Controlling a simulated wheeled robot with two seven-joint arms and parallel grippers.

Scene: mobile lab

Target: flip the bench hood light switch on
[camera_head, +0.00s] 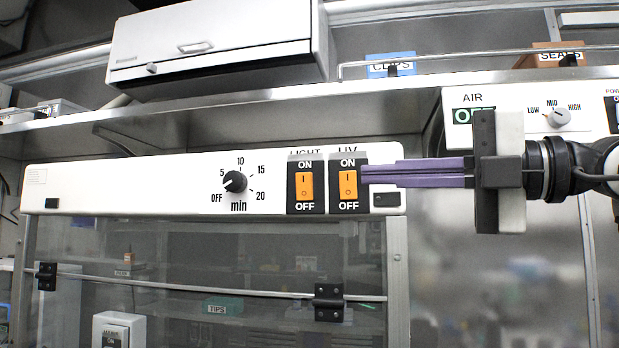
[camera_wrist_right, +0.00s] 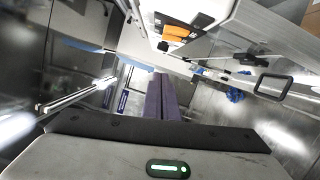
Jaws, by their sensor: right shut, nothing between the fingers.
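The white bench hood panel (camera_head: 130,183) carries two orange rocker switches side by side. The LIGHT switch (camera_head: 305,186) is the left one, marked ON above and OFF below. The UV switch (camera_head: 348,185) is the right one. My right gripper (camera_head: 364,174) comes in from the right, its purple fingers shut with nothing between them. In the head view its tips overlap the right edge of the UV switch; I cannot tell whether they touch. The shut fingers also show in the right wrist view (camera_wrist_right: 160,97). Which way each rocker is tipped is unclear. My left gripper is not in view.
A timer knob (camera_head: 235,181) sits left of the switches. A second panel (camera_head: 520,105) with an AIR label and a LOW-MID-HIGH knob (camera_head: 558,118) is behind my right arm. The glass sash (camera_head: 180,265) hangs below. A shelf (camera_head: 250,115) runs above.

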